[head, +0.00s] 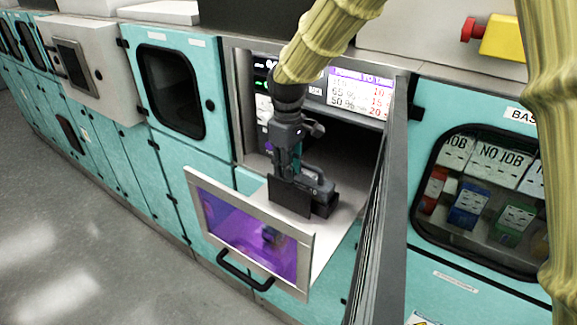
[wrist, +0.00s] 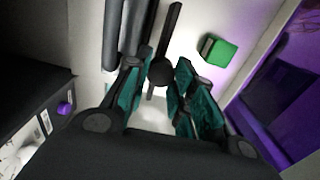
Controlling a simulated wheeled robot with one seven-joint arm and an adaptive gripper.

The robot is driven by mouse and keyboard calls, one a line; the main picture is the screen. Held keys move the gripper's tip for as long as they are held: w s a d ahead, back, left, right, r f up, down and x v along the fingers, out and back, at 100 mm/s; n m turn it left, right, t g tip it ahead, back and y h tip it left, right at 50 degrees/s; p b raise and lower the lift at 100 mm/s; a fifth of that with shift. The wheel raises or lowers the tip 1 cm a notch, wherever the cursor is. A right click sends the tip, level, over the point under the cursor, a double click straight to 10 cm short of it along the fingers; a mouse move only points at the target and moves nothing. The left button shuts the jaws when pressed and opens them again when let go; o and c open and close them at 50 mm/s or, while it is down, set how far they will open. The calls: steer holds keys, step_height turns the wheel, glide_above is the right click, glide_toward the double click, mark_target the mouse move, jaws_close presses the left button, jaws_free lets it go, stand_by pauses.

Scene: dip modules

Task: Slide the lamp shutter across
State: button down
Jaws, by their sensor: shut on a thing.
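My gripper (head: 293,170) reaches down into an open bay with a pull-out front, close above its pale floor. In the wrist view, my gripper's teal fingers (wrist: 160,95) are closed around a dark round knob (wrist: 160,73) on a thin dark bar. The knob looks like part of the lamp shutter, but most of the shutter is hidden or hard to tell apart. In the head view, dark blocky parts (head: 322,203) sit just below and right of the fingers. The knob itself is hidden there.
A front panel (head: 307,243) with a purple window and black handle stands before the bay. A tall open door edge (head: 378,215) is close on the right. A green block (wrist: 217,51) lies near the fingers. A display (head: 359,92) is behind; a red button (head: 472,29) is upper right.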

mark_target(297, 186)
steer(key=shift+s+d, duration=0.8)
steer(key=shift+d, duration=0.3)
steer(key=c, duration=1.6)
jaws_free()
steer(key=shift+f, duration=0.1)
steer(key=shift+c, duration=0.2)
steer(key=o, duration=0.5)
steer(key=shift+d, duration=0.15)
steer(key=shift+c, duration=0.2)
steer(key=shift+a+r, duration=0.2)
step_height(297, 186, up, 12)
steer(key=shift+d+f, duration=0.15)
